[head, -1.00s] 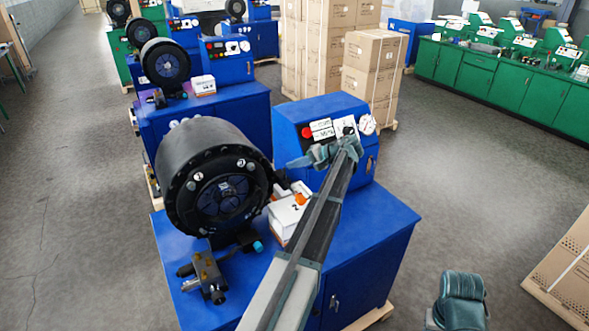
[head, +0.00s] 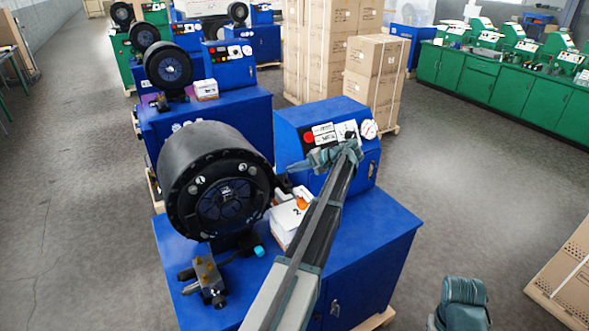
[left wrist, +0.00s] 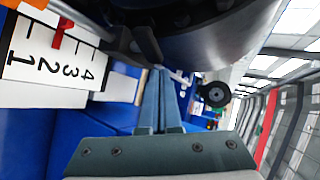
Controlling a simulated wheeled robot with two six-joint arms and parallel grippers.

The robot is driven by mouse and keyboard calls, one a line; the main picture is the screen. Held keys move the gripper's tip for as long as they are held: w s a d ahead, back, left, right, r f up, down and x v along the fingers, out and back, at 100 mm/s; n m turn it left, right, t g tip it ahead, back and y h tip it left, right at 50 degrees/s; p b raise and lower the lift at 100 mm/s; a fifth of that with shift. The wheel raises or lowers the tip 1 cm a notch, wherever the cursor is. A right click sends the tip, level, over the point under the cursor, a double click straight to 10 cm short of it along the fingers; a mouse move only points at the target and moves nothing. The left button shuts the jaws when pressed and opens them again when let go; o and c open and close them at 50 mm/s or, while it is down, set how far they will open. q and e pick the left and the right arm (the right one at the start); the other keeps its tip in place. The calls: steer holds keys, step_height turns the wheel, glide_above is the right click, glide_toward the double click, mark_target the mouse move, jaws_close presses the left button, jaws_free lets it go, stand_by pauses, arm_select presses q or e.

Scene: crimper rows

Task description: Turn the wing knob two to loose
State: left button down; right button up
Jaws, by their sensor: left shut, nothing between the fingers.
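My left gripper (head: 292,166) is shut and empty. It reaches over the nearest blue machine (head: 385,228), between the black crimping head (head: 213,148) and the control box. Its shut fingers also show in the left wrist view (left wrist: 154,98). Just past their tips is a dark grey lever-like part (left wrist: 146,42), close to the black round head (left wrist: 205,28); I cannot tell whether they touch, or whether this part is wing knob two. A white plate (left wrist: 55,58) with the numbers 1 to 4 and a red pointer is at the left.
A white box with an orange part (head: 302,203) stands on the machine top, right below my left arm. The control box has a red button (head: 308,137) and a gauge (head: 369,129). A valve block (head: 208,273) sits at the front.

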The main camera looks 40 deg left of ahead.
arm_select(q)
steer(key=shift+s, duration=0.1)
stand_by(0.8)
steer(key=shift+s+a+f, duration=0.1)
steer(key=shift+s+f, duration=0.05)
steer(key=shift+s, duration=0.55)
arm_select(e)
steer(key=shift+w+a, duration=0.1)
steer(key=shift+w, duration=0.05)
arm_select(q)
steer(key=shift+w, duration=0.1)
arm_select(e)
steer(key=shift+f, duration=0.1)
arm_select(q)
steer(key=w+d+r+p, duration=0.2)
steer(key=w, duration=0.4)
steer(key=w+d+r+p, duration=0.2)
steer(key=w+r, duration=0.1)
steer(key=w, duration=0.3)
steer(key=shift+d+p, duration=0.4)
arm_select(e)
steer(key=r, duration=0.1)
steer(key=d+r, duration=0.1)
steer(key=r, duration=0.3)
steer(key=shift+w+d, duration=0.25)
